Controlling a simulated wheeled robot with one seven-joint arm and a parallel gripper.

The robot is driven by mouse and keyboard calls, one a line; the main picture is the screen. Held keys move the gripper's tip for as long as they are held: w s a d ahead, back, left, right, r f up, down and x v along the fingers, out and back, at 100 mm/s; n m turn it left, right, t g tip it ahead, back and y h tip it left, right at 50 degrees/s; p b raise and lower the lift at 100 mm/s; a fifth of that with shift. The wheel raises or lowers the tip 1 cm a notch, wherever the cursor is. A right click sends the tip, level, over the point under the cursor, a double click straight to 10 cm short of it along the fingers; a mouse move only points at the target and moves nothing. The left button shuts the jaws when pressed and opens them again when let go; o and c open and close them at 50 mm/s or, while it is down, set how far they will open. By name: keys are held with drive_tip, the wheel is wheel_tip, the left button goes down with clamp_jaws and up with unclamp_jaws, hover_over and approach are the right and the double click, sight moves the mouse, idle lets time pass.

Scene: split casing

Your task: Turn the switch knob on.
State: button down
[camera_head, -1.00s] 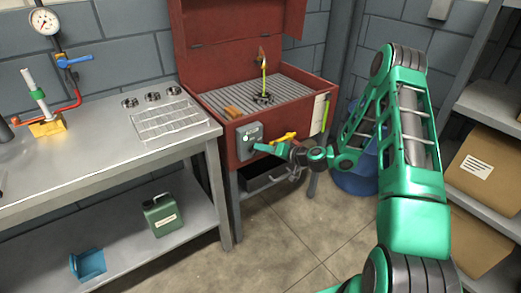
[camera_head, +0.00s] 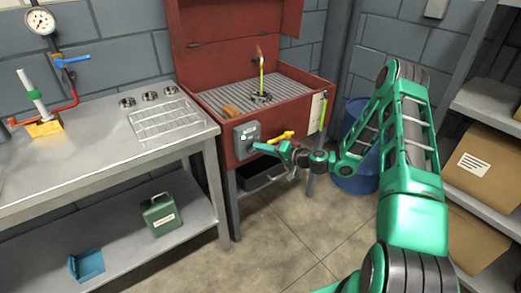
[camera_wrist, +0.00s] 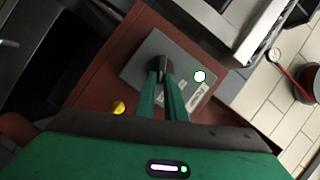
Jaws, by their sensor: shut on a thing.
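A grey switch box (camera_head: 246,134) is on the front of the red cabinet. In the wrist view the box (camera_wrist: 150,48) lies ahead of me, tilted in the picture, with a small bright lamp with a green rim (camera_wrist: 200,76) and a label. The dark switch knob (camera_wrist: 160,63) stands on the box. My gripper (camera_wrist: 161,76) is shut on the knob, a finger on each side; the fingers hide part of it. In the head view my gripper (camera_head: 261,147) reaches the box's lower right, and the knob is hidden there.
A yellow handle (camera_head: 282,136) sits just right of the box; its yellow end also shows in the wrist view (camera_wrist: 119,108). The red cabinet (camera_head: 228,152) has an open lid and a slatted top. A steel bench (camera_head: 100,135) stands left, a blue drum (camera_head: 357,180) right.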

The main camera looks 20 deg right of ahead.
drive_tip(key=shift+d+f, duration=0.1)
drive_tip(key=shift+d, duration=0.15)
drive_tip(key=c, duration=1.9)
unclamp_jaws()
drive_tip(key=shift+o, duration=0.4)
drive_tip(key=shift+a, duration=0.1)
drive_tip(key=v, duration=1)
drive_tip(key=shift+s+d, duration=0.2)
drive_tip(key=shift+s, duration=0.1)
